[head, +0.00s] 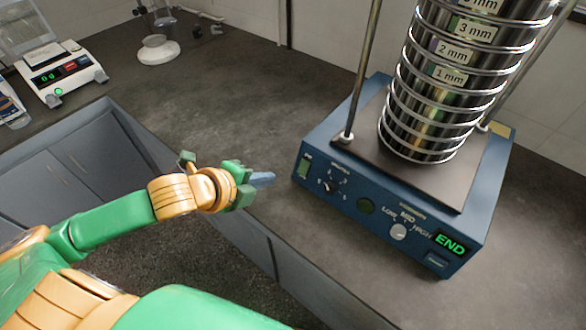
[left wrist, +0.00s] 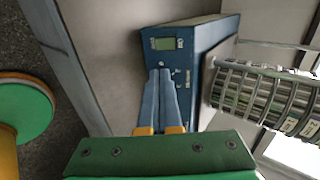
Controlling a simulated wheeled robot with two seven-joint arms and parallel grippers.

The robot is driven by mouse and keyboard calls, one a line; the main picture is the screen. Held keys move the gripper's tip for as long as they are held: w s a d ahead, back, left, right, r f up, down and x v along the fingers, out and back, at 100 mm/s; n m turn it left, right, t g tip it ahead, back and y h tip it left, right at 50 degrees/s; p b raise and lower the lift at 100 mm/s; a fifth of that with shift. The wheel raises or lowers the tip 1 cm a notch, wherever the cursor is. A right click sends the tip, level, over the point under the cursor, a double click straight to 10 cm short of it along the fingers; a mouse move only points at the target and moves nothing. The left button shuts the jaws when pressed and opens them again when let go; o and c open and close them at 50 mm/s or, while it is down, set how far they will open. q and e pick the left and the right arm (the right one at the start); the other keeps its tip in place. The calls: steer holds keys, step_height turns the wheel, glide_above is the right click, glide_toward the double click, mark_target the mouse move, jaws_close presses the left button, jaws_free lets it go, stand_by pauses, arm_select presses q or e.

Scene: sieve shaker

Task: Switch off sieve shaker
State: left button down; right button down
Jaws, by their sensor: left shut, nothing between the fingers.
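The sieve shaker (head: 335,215) has a blue base with a sloped front panel. A green-lit switch (head: 304,167) sits at the panel's left end. My right gripper is not in view.
A steel sieve stack (head: 450,85) stands on the shaker between upright rods (head: 362,70). A balance (head: 60,75) and a white-based stand (head: 158,50) are at the back left. The dark worktop (head: 220,110) is clear between them and the shaker.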

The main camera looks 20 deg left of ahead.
mark_target(302, 170)
arm_select(q)
steer(key=x, duration=1.4)
steer(key=shift+w+a+f, duration=0.1)
steer(key=shift+w+f, duration=0.15)
steer(key=shift+w, duration=0.05)
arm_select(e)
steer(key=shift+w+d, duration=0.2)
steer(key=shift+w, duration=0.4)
